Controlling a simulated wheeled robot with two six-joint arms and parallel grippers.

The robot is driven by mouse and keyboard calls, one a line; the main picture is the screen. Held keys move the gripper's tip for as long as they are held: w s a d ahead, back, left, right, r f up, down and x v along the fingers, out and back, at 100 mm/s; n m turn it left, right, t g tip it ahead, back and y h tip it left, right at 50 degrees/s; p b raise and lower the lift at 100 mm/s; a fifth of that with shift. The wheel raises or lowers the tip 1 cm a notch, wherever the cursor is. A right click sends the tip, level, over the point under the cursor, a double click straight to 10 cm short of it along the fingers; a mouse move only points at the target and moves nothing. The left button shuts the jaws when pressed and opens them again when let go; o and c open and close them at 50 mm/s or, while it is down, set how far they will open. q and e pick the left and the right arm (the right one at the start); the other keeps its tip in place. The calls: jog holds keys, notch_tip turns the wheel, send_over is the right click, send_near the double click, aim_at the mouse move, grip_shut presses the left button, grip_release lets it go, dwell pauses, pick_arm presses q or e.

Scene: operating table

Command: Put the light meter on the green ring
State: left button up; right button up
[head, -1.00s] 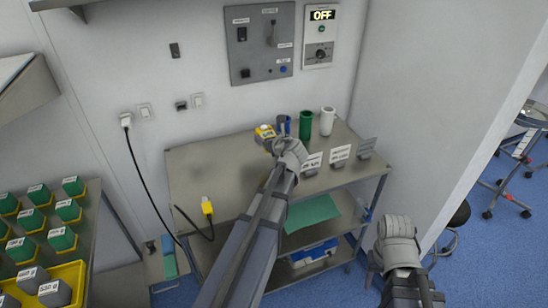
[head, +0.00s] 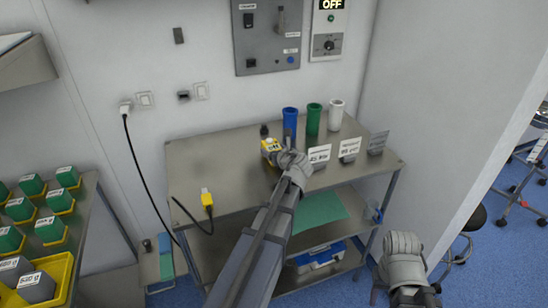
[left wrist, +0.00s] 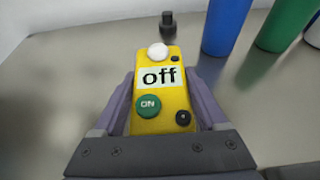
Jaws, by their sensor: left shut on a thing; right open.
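The light meter (head: 269,146) is yellow and sits in the jaws of my left gripper (head: 278,153), over the back middle of the metal table. In the left wrist view the meter (left wrist: 163,98) fills the space between the purple-grey fingers. Its display reads "off", with a green ON button below and a white dome at its far end. Whether it touches the table is unclear. My right gripper (head: 402,249) is open and empty at the lower right, away from the table. I cannot make out a green ring in either view.
Blue (head: 290,121), green (head: 313,119) and white (head: 335,115) cylinders stand at the table's back. A small dark peg (head: 264,130) stands beyond the meter. Sign holders (head: 349,149) line the right side. A yellow plug (head: 206,198) lies front left; the table's left (head: 205,160) is clear.

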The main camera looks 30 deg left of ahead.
pick_arm(q)
jog(key=shift+f, duration=0.1)
jog(key=shift+f, duration=0.1)
jog(key=shift+f, duration=0.15)
jog(key=o, duration=1.5)
jog(key=shift+r, duration=0.2)
